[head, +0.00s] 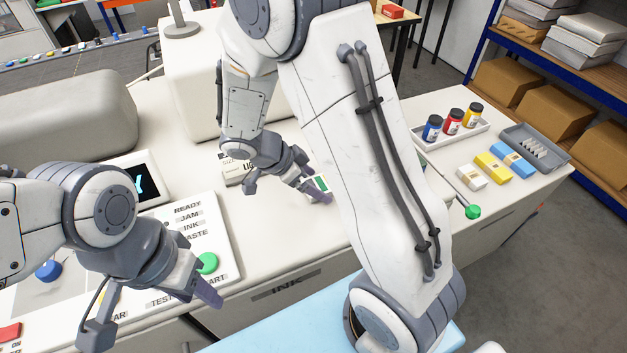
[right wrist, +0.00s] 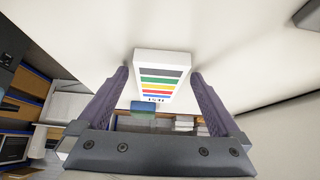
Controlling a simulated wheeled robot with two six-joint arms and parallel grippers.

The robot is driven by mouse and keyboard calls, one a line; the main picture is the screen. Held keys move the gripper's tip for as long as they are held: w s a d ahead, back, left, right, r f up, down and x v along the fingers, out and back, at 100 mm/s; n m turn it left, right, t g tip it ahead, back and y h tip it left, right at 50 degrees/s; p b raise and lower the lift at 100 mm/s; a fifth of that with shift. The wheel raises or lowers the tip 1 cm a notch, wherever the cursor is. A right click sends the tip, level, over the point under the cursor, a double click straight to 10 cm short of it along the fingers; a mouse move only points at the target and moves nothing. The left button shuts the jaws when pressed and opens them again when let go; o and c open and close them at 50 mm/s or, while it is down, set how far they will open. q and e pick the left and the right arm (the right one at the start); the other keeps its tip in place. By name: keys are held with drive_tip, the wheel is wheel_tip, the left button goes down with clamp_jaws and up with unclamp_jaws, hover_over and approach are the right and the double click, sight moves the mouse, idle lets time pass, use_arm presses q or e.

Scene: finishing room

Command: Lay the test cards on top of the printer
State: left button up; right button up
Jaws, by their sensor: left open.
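A test card (head: 319,184) with coloured stripes stands close to the fingers of my right gripper (head: 314,182). In the right wrist view the card (right wrist: 157,80) lies between the two purple fingers, with gaps beside it, so the right gripper (right wrist: 160,90) looks open around it. A large white machine (head: 285,238) with an INK label on its front looks like the printer; the card is over its white surface. My left gripper (head: 201,288) is open and empty by the green START button (head: 207,262). Its far finger is partly hidden. I see no other test card clearly.
A control panel (head: 225,236) and a dark screen (head: 141,182) are at left. Ink jars (head: 453,121), small coloured boxes (head: 492,168) and a grey tray (head: 530,148) stand at right. A green-ended rod (head: 473,211) lies nearby. My right arm hides the middle.

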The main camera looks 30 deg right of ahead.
drive_tip(key=shift+a+r, duration=0.1)
drive_tip(key=shift+r, duration=0.15)
drive_tip(key=b+v, duration=0.2)
drive_tip(key=v, duration=0.9)
drive_tip(key=s+a+n+y, duration=0.4)
drive_tip(key=s+a+n, duration=0.2)
drive_tip(key=s+n, duration=0.3)
drive_tip(key=s+a+f+n+y, duration=0.1)
drive_tip(key=s+a+n+y, duration=0.3)
drive_tip(key=s+n, duration=0.5)
drive_tip(key=a+n, duration=0.1)
drive_tip(key=n, duration=0.7)
drive_tip(key=shift+a+f, duration=0.3)
drive_tip(key=shift+a, duration=0.05)
drive_tip(key=shift+s, duration=0.15)
wheel_tip(320, 180, down, 3)
drive_tip(key=shift+r+b, duration=0.2)
drive_tip(key=shift+b, duration=1.05)
